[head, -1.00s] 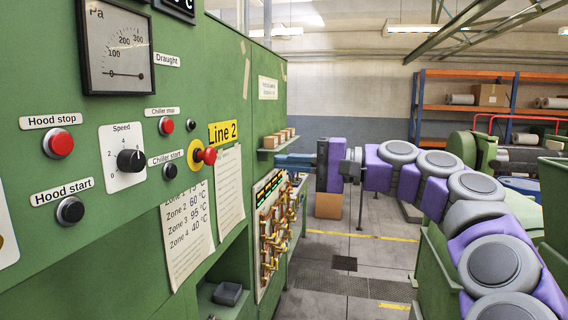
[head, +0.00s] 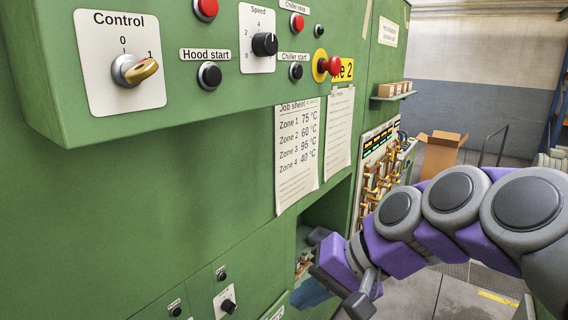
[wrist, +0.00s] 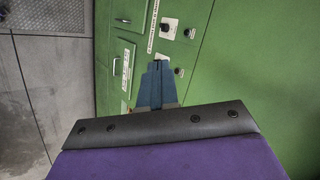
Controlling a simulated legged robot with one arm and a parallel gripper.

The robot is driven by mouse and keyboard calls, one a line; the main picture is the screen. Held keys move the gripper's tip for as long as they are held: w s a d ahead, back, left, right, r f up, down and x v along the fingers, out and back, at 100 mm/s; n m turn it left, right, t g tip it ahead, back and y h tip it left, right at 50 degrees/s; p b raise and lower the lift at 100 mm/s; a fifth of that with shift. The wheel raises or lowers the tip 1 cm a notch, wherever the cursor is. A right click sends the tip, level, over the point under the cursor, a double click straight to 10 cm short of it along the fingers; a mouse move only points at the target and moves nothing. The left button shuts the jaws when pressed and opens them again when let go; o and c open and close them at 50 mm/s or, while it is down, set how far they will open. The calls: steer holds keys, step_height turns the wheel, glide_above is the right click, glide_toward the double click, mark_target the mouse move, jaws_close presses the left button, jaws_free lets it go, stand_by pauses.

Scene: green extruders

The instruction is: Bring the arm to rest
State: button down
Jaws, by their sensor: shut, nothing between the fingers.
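My gripper (wrist: 158,64) shows in the wrist view as two blue fingers shut together with nothing between them. Behind the fingers are a dark bracket and my purple wrist. In the head view my gripper (head: 308,294) is low, beside the lower part of the green cabinet (head: 180,210), partly hidden by my own wrist. My purple and grey arm reaches in from the right edge and bends down to the left. I cannot tell whether the fingers touch the cabinet.
The green panel carries a control switch (head: 138,70), a red emergency button (head: 332,66) and job sheets (head: 297,155). A lower panel has small knobs (head: 228,306). A recess lies behind my wrist. An open cardboard box (head: 441,152) stands beyond on grey floor.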

steer(key=s+d+f+n+g+h+b, duration=0.1)
steer(key=s+d+f+g+h+b, duration=0.1)
steer(key=s+d+f, duration=0.4)
steer(key=s+d+f+g+h+b, duration=0.2)
steer(key=s+d+f+h+b, duration=0.3)
steer(key=s+f, duration=0.9)
steer(key=shift+d+f+n+h, duration=0.4)
steer(key=shift+f+h, duration=0.1)
steer(key=shift+f, duration=3.2)
steer(key=shift+a, duration=0.3)
steer(key=shift+d, duration=0.15)
steer(key=c, duration=1.8)
jaws_free()
steer(key=shift+c, duration=0.2)
